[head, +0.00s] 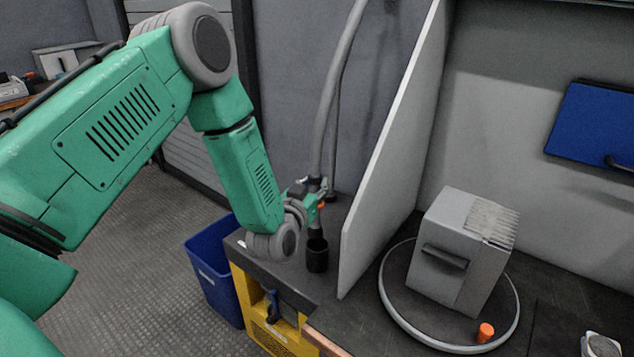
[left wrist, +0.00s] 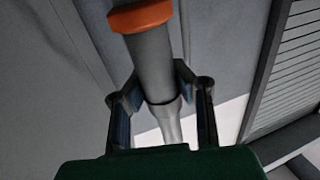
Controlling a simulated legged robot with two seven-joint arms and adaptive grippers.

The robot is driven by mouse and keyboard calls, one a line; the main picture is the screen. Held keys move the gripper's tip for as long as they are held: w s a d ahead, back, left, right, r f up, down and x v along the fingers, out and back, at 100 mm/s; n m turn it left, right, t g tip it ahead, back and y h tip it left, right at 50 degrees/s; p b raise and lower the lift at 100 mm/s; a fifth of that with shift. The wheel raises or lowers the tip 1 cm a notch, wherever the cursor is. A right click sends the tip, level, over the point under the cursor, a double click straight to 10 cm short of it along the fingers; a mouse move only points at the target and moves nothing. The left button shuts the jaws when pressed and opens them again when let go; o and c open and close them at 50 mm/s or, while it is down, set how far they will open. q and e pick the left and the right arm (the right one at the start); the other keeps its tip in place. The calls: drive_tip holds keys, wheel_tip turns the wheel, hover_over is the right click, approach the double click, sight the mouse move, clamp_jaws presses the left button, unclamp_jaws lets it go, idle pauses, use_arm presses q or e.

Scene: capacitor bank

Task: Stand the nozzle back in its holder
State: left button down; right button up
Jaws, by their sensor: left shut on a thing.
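The nozzle (head: 315,231) hangs from a grey hose (head: 327,110), with an orange ring on it. In the left wrist view the nozzle (left wrist: 152,62) shows its orange ring at the top and its grey body between the fingers. My left gripper (head: 318,189) is shut on the nozzle, near where the hose begins. It also shows in the left wrist view (left wrist: 158,82). The holder (head: 317,260) is a black cup on the dark counter. The nozzle's dark lower end is at the cup's mouth; I cannot tell whether it is inside. My right gripper is not in view.
A white upright panel (head: 390,160) stands close to the right of the holder. Beyond it a grey box (head: 450,272) and an orange cap (head: 486,332) sit on a round turntable (head: 397,310). A blue bin (head: 215,283) is beside the yellow cabinet (head: 245,300).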

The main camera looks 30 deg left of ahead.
use_arm(q)
drive_tip(key=shift+d+f+b, duration=0.25)
drive_tip(key=shift+f+b, duration=0.25)
drive_tip(key=shift+f, duration=0.2)
drive_tip(key=shift+d+f+b, duration=0.2)
drive_tip(key=shift+f+b, duration=0.3)
drive_tip(key=shift+f, duration=0.2)
drive_tip(key=shift+f+b, duration=0.5)
drive_tip(key=shift+f, duration=0.15)
drive_tip(key=shift+a+f+b, duration=0.15)
drive_tip(key=shift+f+b, duration=0.3)
drive_tip(key=shift+f, duration=0.25)
drive_tip(key=shift+a+f+b, duration=0.15)
drive_tip(key=shift+f+b, duration=0.3)
drive_tip(key=shift+f, duration=0.25)
drive_tip(key=shift+d+f+b, duration=0.2)
drive_tip(key=shift+f+b, duration=0.25)
drive_tip(key=shift+f, duration=0.15)
drive_tip(key=c, duration=1.3)
unclamp_jaws()
drive_tip(key=shift+a, duration=0.1)
